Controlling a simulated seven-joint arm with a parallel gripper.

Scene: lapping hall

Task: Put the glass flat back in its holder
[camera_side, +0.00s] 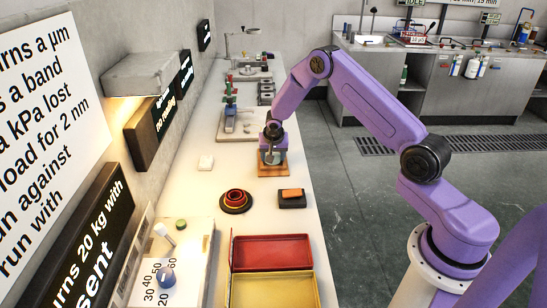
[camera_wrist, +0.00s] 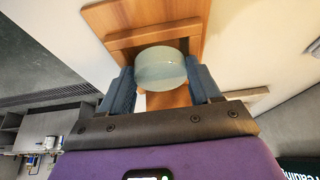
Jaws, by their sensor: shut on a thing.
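The glass flat (camera_wrist: 161,68) is a thick, pale green disc, seen in the wrist view between the two blue fingers of my gripper (camera_wrist: 161,82). The fingers are shut on its sides. The wooden holder (camera_wrist: 135,20) is a brown board with a raised rail; the disc overlaps the rail in this view. In the side view my gripper (camera_side: 273,153) is directly over the holder (camera_side: 272,171) on the bench. The fingers and wrist mostly hide the glass there. I cannot tell whether its underside touches the holder.
On the white bench (camera_side: 210,185), nearer the camera, are stacked dark, red and yellow rings (camera_side: 236,199), a dark block with an orange top (camera_side: 292,197), and red (camera_side: 272,252) and yellow (camera_side: 270,291) trays. A small stand (camera_side: 238,120) is behind the holder. The wall runs along the left.

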